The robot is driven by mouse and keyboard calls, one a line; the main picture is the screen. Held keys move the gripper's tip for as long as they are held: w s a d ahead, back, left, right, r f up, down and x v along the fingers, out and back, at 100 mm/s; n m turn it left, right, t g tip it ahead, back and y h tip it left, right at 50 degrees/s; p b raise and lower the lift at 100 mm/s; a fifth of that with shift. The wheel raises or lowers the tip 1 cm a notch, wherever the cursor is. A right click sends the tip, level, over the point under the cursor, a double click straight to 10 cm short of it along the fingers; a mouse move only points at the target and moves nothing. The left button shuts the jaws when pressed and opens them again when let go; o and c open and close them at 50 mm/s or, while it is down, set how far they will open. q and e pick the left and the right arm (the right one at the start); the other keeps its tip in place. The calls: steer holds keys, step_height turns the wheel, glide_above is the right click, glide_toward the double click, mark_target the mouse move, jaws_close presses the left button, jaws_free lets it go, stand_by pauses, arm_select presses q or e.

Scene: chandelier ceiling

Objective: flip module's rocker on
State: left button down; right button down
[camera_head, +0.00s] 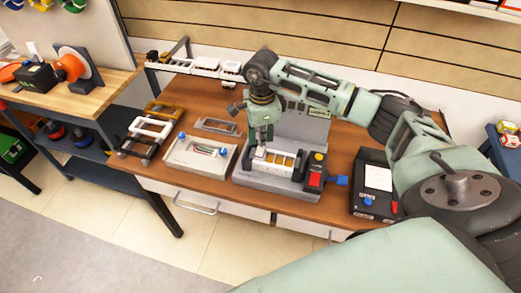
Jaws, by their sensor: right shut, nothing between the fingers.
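A module (282,162) with a white face and yellowish sections lies in a grey fixture (262,186) on the brown workbench. My right arm reaches in from the right, and my right gripper (261,149) points down over the left end of the module. Its fingers are shut with nothing between them. The tips are at or just above a small pale part, which may be the rocker; I cannot tell whether they touch. The gripper hides part of that end, and the rocker's position is too small to make out. My left gripper is not in view.
A white box with wires (199,155) and several frames stand left of the fixture. A red button (315,180) sits at the fixture's right end. A dark device (375,185) stands further right. A grey upright panel (303,125) rises behind the module.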

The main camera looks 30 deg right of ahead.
mark_target(261, 148)
steer(key=shift+f+b, duration=0.85)
steer(key=shift+f, duration=0.15)
stand_by(0.3)
steer(key=shift+r, duration=0.1)
steer(key=shift+r+p, duration=1.95)
steer(key=shift+r, duration=1.5)
